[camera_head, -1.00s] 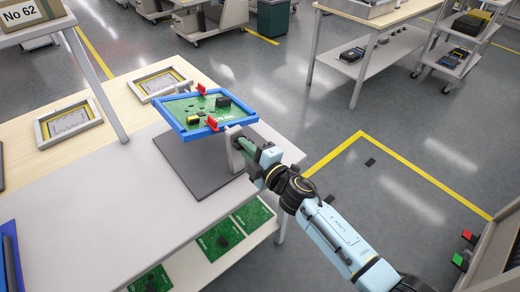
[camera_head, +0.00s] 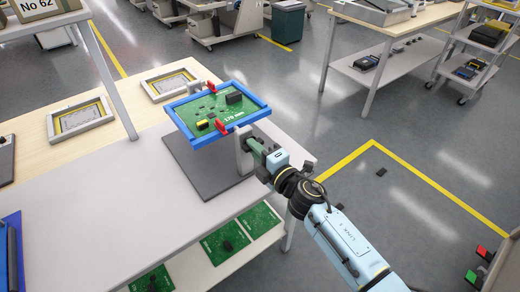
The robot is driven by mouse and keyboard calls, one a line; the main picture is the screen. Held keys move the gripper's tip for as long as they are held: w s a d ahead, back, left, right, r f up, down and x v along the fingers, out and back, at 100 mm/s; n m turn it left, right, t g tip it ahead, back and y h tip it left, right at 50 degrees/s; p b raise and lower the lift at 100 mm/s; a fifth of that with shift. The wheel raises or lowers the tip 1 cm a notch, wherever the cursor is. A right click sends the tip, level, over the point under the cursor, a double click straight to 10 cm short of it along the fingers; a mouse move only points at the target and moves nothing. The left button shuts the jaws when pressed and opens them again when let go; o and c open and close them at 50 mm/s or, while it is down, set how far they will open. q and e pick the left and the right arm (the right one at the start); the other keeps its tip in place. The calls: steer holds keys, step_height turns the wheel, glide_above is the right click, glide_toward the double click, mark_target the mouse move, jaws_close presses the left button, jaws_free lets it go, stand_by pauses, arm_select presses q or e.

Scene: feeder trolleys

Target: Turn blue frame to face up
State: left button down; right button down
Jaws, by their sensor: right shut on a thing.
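The blue frame (camera_head: 233,128) is held on a grey stand (camera_head: 203,178) on the table. It carries a green board (camera_head: 212,108) with black and yellow parts and white lettering on its upper side. Red clips (camera_head: 219,126) sit at opposite edges. The board side faces up, with the frame looking slightly tilted, its left edge lower. My right gripper (camera_head: 254,147) is at the near right side of the stand, shut on what seems to be the frame's turning handle. The handle is mostly hidden by the fingers. My left gripper is out of view.
A shelf post (camera_head: 112,85) stands at the left. Green boards lie on the lower shelf (camera_head: 192,272). The grey tabletop in front of the stand is clear.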

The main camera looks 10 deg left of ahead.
stand_by(0.3)
steer(key=c, duration=1.5)
jaws_free()
steer(key=p+v, duration=0.2)
steer(key=v, duration=1.1)
steer(key=shift+s+d, duration=0.1)
steer(key=shift+d, duration=0.05)
